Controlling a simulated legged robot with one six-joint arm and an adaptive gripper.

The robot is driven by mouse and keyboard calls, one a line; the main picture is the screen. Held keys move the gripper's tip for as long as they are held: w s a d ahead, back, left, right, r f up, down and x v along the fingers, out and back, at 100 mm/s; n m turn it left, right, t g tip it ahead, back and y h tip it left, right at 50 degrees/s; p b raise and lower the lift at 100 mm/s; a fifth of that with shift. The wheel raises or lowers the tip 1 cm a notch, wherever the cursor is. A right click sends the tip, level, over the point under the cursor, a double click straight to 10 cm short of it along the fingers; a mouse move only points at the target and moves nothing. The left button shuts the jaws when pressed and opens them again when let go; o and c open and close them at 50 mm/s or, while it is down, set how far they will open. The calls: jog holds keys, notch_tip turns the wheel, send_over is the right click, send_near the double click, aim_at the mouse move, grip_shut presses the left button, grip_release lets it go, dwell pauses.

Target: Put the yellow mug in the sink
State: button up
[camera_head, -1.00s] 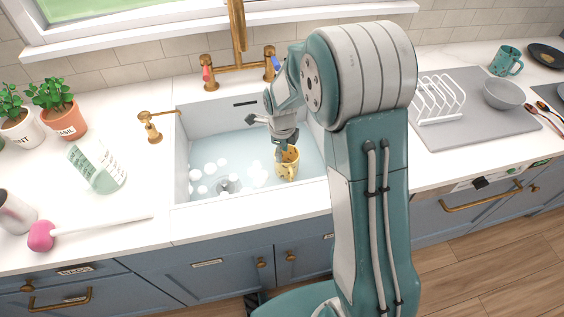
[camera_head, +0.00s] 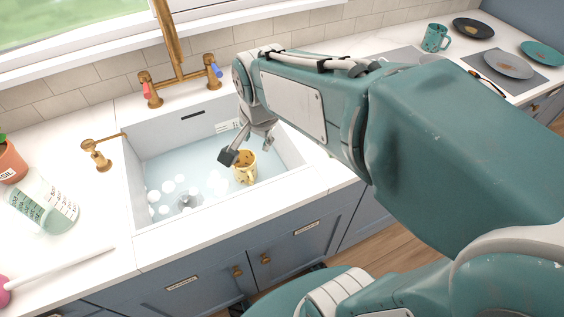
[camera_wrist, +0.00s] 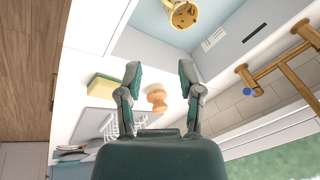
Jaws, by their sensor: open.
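The yellow mug (camera_head: 244,168) stands upright in the right part of the sink (camera_head: 137,207), in shallow water with foam. It also shows at the top of the wrist view (camera_wrist: 183,14), its open mouth with dark marks inside. My gripper (camera_head: 250,148) is just above and beside the mug in the head view, and its fingers hide part of the sink behind. In the wrist view my gripper (camera_wrist: 159,73) has its two fingers spread with nothing between them, and the mug lies beyond them, apart.
A brass tap (camera_head: 168,40) with red and blue handles stands behind the sink. A teal mug (camera_head: 435,38) and plates are at the far right. The wrist view shows a sponge (camera_wrist: 103,90) and wooden-topped brush (camera_wrist: 157,97) beside the sink.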

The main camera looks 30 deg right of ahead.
jog(key=s+r+n+t, duration=0.2)
jog(key=s+r+n, duration=0.1)
jog(key=s+n, duration=0.7)
jog(key=shift+s+d, duration=0.3)
jog(key=shift+s, duration=0.2)
dwell(0.5)
